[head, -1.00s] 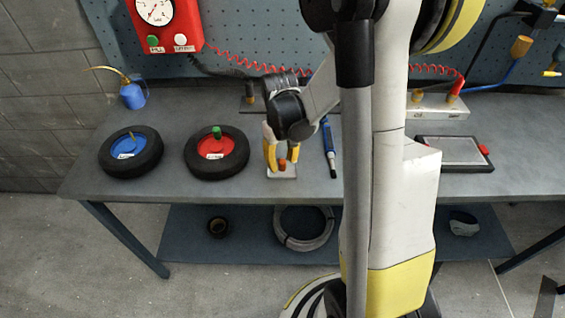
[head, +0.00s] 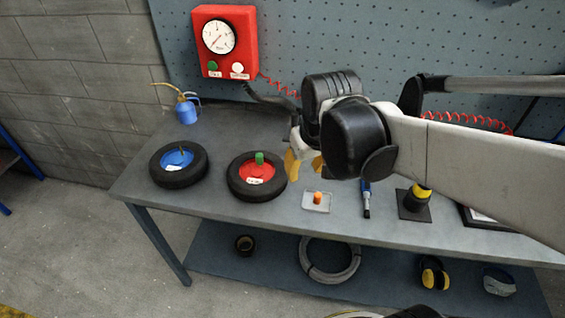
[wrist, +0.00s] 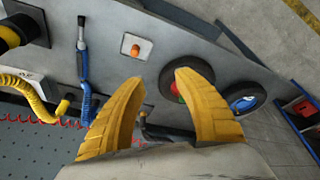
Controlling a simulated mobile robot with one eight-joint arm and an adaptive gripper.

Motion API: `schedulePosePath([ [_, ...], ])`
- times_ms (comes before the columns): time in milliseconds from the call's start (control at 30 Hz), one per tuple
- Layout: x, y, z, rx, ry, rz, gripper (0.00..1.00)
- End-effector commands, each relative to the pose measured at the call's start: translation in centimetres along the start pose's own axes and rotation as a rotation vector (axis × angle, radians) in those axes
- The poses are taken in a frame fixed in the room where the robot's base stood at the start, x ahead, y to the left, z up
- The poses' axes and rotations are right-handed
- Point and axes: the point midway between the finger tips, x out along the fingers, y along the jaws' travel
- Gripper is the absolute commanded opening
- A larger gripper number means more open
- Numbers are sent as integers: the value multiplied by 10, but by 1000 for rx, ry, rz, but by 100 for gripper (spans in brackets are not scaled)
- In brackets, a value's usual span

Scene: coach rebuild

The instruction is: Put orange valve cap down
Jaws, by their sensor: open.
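The orange valve cap (head: 317,196) stands on a small pale square plate (head: 325,208) near the front edge of the workbench. In the wrist view the cap (wrist: 135,49) shows beyond my fingertips, apart from them. My gripper (head: 305,170) is open and empty, with yellow fingers, raised above and behind the plate. It also shows in the wrist view (wrist: 161,80). The red-hubbed wheel (head: 256,177) with a green cap (head: 259,158) lies left of the plate. The blue-hubbed wheel (head: 178,164) with its bare-looking valve lies farther left.
A blue pen-like tool (head: 366,198) lies right of the plate, beside a black and yellow item (head: 415,203). A blue oil can (head: 187,110) stands at the back left. A red gauge box (head: 226,41) hangs on the pegboard. A hose coil (head: 330,260) lies on the lower shelf.

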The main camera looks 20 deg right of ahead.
Motion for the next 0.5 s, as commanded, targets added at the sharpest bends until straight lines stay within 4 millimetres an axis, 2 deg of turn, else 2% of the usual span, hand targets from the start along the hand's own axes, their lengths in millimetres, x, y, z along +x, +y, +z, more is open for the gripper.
schedulePosePath([
  [100, -22, -24, 21, -4, 116, -14, 38],
  [200, -33, -37, 33, -1, 198, -29, 38],
  [333, -40, -48, 44, 4, 267, -46, 38],
  [500, -42, -52, 48, 8, 299, -54, 38],
])
